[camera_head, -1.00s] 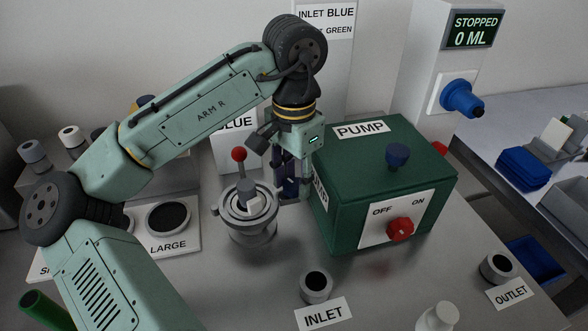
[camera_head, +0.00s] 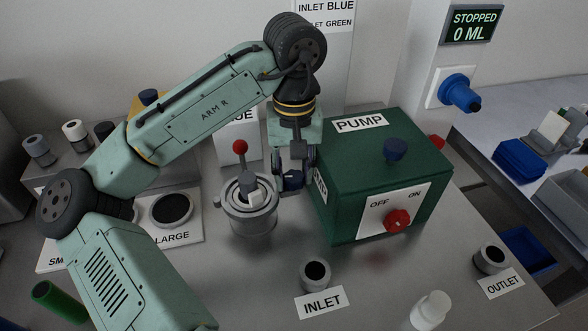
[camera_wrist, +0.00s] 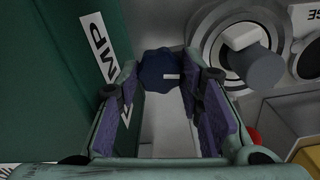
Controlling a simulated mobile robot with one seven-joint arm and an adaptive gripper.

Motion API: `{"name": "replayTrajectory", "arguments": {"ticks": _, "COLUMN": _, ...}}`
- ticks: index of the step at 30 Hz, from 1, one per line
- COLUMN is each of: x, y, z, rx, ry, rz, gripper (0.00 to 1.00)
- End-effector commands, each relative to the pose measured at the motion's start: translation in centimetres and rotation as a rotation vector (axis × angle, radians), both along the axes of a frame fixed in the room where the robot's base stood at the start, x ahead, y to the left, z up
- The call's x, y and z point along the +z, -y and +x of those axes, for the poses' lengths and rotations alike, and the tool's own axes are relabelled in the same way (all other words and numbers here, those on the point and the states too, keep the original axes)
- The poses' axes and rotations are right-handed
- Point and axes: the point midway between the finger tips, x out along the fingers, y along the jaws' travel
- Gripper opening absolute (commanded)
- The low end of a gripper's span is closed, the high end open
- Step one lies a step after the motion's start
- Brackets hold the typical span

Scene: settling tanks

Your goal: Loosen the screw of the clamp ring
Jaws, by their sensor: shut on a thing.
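The clamp ring (camera_head: 231,208) is a grey metal band around the top of a round vessel (camera_head: 254,236), left of the pump. Its screw has a dark blue knob (camera_head: 292,181) at the ring's right side. In the wrist view the lobed knob (camera_wrist: 160,68) with a small white mark sits between the fingertips. My gripper (camera_head: 297,174) points down and is shut on the knob; it also shows in the wrist view (camera_wrist: 165,82). The screw's shaft is hidden, so I cannot tell how far it is turned.
The green pump box (camera_head: 372,180) stands close on the right of my gripper. A red-balled lever (camera_head: 240,147) rises from the vessel. The inlet port (camera_head: 315,273) stands in front. The bench between vessel and inlet is clear.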

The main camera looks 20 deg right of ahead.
Motion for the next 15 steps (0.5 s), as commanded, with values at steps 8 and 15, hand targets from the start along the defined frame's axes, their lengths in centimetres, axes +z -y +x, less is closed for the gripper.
{"name": "replayTrajectory", "arguments": {"ticks": 8, "x": 0.04, "y": 0.02, "z": 0.03, "rx": 0.145, "ry": 0.002, "rz": -0.001, "gripper": 0.06}}
{"name": "replayTrajectory", "arguments": {"ticks": 15, "x": 0.04, "y": 0.02, "z": 0.04, "rx": 0.197, "ry": 0.002, "rz": -0.001, "gripper": 0.06}}
